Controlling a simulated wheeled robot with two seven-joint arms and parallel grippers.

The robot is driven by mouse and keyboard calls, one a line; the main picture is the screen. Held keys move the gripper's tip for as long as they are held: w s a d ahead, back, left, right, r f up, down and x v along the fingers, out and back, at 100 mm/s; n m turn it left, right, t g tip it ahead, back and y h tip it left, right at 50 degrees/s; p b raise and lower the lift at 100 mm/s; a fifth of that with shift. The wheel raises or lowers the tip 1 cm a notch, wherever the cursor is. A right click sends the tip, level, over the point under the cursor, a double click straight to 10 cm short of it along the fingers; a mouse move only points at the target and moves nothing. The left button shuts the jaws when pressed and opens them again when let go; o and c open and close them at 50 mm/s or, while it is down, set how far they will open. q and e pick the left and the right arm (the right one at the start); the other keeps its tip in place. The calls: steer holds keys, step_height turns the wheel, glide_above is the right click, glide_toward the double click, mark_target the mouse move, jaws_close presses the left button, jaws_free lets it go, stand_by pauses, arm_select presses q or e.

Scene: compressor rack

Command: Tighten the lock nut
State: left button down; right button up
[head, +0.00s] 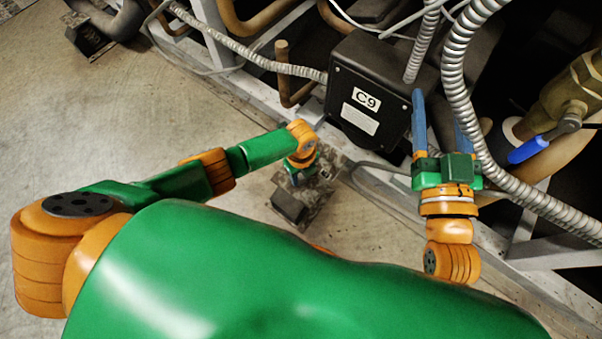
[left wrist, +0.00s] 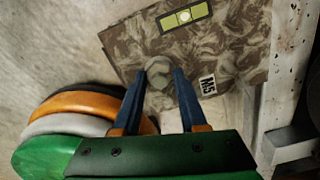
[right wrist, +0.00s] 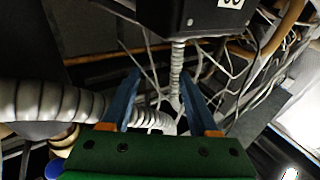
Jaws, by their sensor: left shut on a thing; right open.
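The lock nut (left wrist: 158,70) is a pale grey round piece on a mottled grey-brown base plate (left wrist: 235,50) with an "M5" label. My left gripper (left wrist: 159,80) is shut on the nut, a finger on either side of it. In the head view my left gripper (head: 297,180) is low over the plate (head: 318,208) on the floor. The nut is hidden there behind my gripper. My right gripper (head: 439,112) is open and empty, raised in front of the rack. It also shows in the right wrist view (right wrist: 168,95).
A black box labelled C9 (head: 375,75) and corrugated conduit (head: 465,105) are close to my right gripper. A blue-handled valve (head: 530,148) is at the right. A yellow-green level vial (left wrist: 184,17) lies on the plate. A white frame rail (head: 390,185) runs behind it. Open floor (head: 90,130) lies left.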

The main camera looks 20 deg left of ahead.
stand_by(0.3)
arm_select(q)
steer(key=shift+c, duration=2.2)
jaws_free()
steer(key=shift+r, duration=0.15)
step_height(320, 180, up, 2)
steer(key=shift+r+p, duration=0.15)
steer(key=shift+p, duration=0.85)
arm_select(e)
step_height(320, 180, down, 11)
steer(key=s+d+g+h, duration=0.2)
steer(key=g, duration=0.5)
arm_select(q)
step_height(320, 180, up, 4)
steer(key=p, duration=0.3)
steer(key=shift+r, duration=0.25)
arm_select(e)
steer(key=s+d+f+m+g+h, duration=0.1)
steer(key=s+d+f+g+h, duration=0.1)
steer(key=s+f+g, duration=0.7)
steer(key=s+d+f, duration=0.1)
steer(key=s+f, duration=0.2)
steer(key=s, duration=0.1)
steer(key=shift+d, duration=0.4)
steer(key=shift+w, duration=0.1)
